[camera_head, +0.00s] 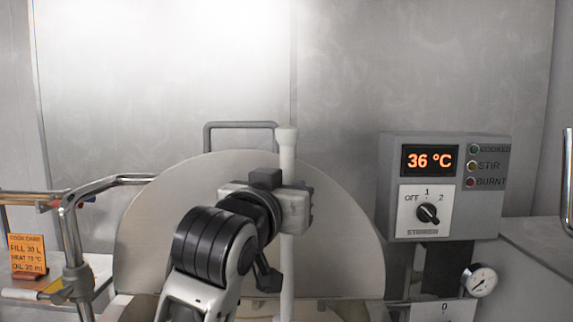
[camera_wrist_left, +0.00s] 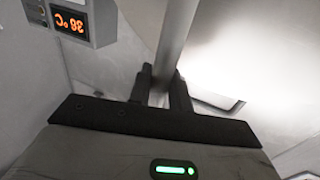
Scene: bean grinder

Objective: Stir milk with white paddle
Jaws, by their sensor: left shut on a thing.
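The white paddle (camera_head: 287,150) stands upright in front of the round lid of the vat. My left gripper (camera_head: 290,207) is shut on its shaft. The shaft also shows in the left wrist view (camera_wrist_left: 178,35), between the two dark fingers (camera_wrist_left: 162,88). The paddle's lower end is out of view, and so is the milk. The vat's pale, raised lid (camera_head: 150,240) stands behind my arm, with a grey bar handle (camera_head: 240,125) at its top. My right gripper is not in view.
A grey control box (camera_head: 445,185) at the right reads 36 °C, with a dial, three lamps and a stirrer label. A pressure gauge (camera_head: 480,281) sits below it. A bent metal pipe (camera_head: 75,230) and an orange cook card (camera_head: 27,258) are at the left. Steel walls close the back.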

